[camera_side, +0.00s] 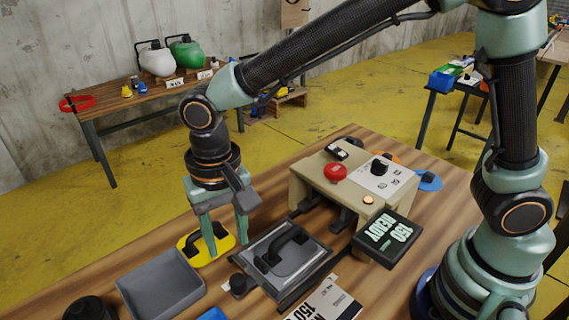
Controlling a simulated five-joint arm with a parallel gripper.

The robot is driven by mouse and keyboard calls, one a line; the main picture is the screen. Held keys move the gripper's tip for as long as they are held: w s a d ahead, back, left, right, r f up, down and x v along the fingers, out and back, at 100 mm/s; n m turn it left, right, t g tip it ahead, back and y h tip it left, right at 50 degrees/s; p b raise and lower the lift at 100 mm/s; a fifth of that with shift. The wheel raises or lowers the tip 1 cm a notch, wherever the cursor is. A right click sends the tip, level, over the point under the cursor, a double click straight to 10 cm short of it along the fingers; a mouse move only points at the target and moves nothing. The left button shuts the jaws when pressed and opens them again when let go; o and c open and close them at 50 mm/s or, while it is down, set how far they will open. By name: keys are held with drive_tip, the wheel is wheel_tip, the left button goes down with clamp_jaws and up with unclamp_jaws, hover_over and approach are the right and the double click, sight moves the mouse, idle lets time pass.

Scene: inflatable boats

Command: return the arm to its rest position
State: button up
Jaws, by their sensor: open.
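My gripper (227,248) points down at the left of the table, with its two green fingers spread apart. Its fingers are in front of and above a yellow piece with a black handle (190,240). Whether they touch the piece I cannot tell. My arm reaches over from its base at the right, bent high above the table. The gripper appears empty.
A grey tray (160,290) lies left of a grey plate with a black handle (283,250). A beige control box (340,180) with a red button stands behind, a dark sign (385,238) before it. A black round object (90,309) sits front left. The wooden table's (262,208) back left is clear.

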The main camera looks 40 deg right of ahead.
drive_tip(key=s+d+r+n+t, duration=0.1)
drive_tip(key=d+r, duration=0.4)
drive_tip(key=d, duration=0.8)
drive_tip(key=s+d+r+n+t, duration=0.1)
drive_tip(key=d+r+t, duration=0.3)
drive_tip(key=d, duration=0.9)
drive_tip(key=shift+s+r+n+t, duration=0.3)
drive_tip(key=shift+s+r, duration=0.35)
drive_tip(key=shift+s, duration=0.1)
